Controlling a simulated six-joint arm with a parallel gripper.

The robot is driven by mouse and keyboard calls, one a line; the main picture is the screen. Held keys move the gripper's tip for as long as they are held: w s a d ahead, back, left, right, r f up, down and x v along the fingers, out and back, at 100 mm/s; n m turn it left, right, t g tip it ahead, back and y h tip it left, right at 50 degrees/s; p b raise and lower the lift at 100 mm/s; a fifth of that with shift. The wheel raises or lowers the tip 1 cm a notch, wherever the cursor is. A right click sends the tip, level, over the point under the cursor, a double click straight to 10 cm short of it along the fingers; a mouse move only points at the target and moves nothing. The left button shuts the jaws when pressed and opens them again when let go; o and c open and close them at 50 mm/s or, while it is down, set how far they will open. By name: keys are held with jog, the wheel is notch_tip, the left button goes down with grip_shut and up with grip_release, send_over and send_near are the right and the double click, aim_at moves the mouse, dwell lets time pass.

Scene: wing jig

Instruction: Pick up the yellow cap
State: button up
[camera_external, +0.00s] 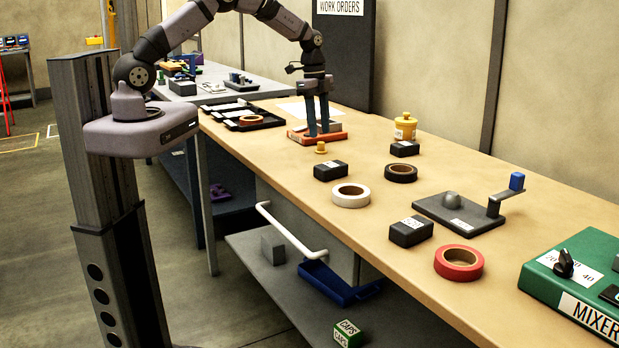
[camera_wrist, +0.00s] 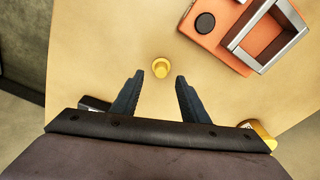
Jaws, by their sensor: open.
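The small yellow cap (camera_external: 321,148) stands on the wooden bench, in front of the orange block fixture. In the wrist view the yellow cap (camera_wrist: 161,68) lies just beyond the fingertips, roughly midway between them. My gripper (camera_external: 318,134) points down above the bench, with its fingers in front of part of the orange fixture. In the wrist view my gripper (camera_wrist: 157,77) is open, its two dark fingers apart with nothing between them. The fingers do not touch the cap.
The orange fixture (camera_wrist: 213,48) with a grey frame is close to the cap. Black boxes (camera_external: 331,171), a white tape roll (camera_external: 351,195), a dark tape roll (camera_external: 400,173) and a yellow jar (camera_external: 405,126) stand nearby. A black tray (camera_external: 272,122) lies to the left. Bare bench surrounds the cap.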

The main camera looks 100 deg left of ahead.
aim_at(321, 147)
jog(key=shift+w+f+p, duration=0.15)
jog(key=shift+f+p, duration=0.25)
jog(key=shift+f, duration=0.55)
jog(key=shift+w+f+p, duration=0.1)
jog(key=shift+f+p, duration=0.25)
jog(key=shift+f, duration=0.6)
grip_shut()
